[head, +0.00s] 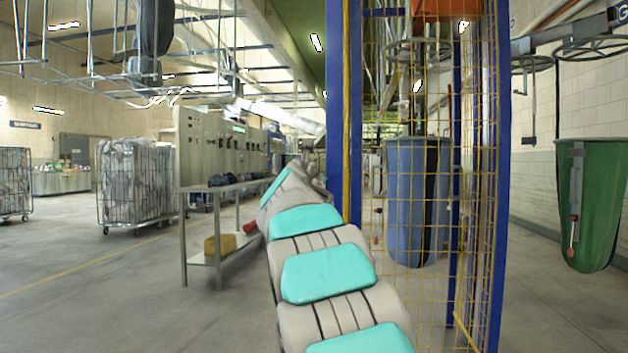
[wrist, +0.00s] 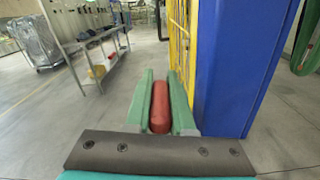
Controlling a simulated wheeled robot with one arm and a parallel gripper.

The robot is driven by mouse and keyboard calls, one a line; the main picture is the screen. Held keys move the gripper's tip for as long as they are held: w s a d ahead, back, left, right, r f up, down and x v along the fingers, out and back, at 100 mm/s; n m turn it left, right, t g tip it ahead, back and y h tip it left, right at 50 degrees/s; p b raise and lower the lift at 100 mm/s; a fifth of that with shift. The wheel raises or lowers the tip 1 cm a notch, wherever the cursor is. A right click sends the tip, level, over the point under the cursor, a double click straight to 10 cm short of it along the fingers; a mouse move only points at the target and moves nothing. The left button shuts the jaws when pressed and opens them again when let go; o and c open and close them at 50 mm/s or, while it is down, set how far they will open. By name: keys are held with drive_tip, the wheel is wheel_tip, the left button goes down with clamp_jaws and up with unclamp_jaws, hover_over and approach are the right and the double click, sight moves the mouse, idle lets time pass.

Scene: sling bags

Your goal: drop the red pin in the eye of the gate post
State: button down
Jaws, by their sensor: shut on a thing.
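The red pin (wrist: 160,108) sits between the two green fingers of my gripper (wrist: 160,77) in the wrist view. My gripper is shut on it. The blue gate post (wrist: 238,65) stands close to the right of my gripper in the wrist view. In the head view a blue post (head: 343,110) rises just beyond my arm, at the left edge of the yellow mesh. My arm hides the pin and most of the gripper in the head view. I cannot make out the post's eye in either view.
Yellow mesh (head: 470,180) fills the blue frame to the right. A metal bench (head: 228,187) stands left, with a yellow box (head: 219,244) on its lower shelf. A caged laundry cart (head: 135,183) is farther left. A green bag (head: 590,200) hangs right. The left floor is mostly clear.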

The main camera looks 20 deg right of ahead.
drive_tip(key=shift+f+b, duration=0.8)
drive_tip(key=shift+f, duration=0.65)
drive_tip(key=c, duration=0.7)
unclamp_jaws()
drive_tip(key=shift+v, duration=3.9)
drive_tip(key=shift+a, duration=0.15)
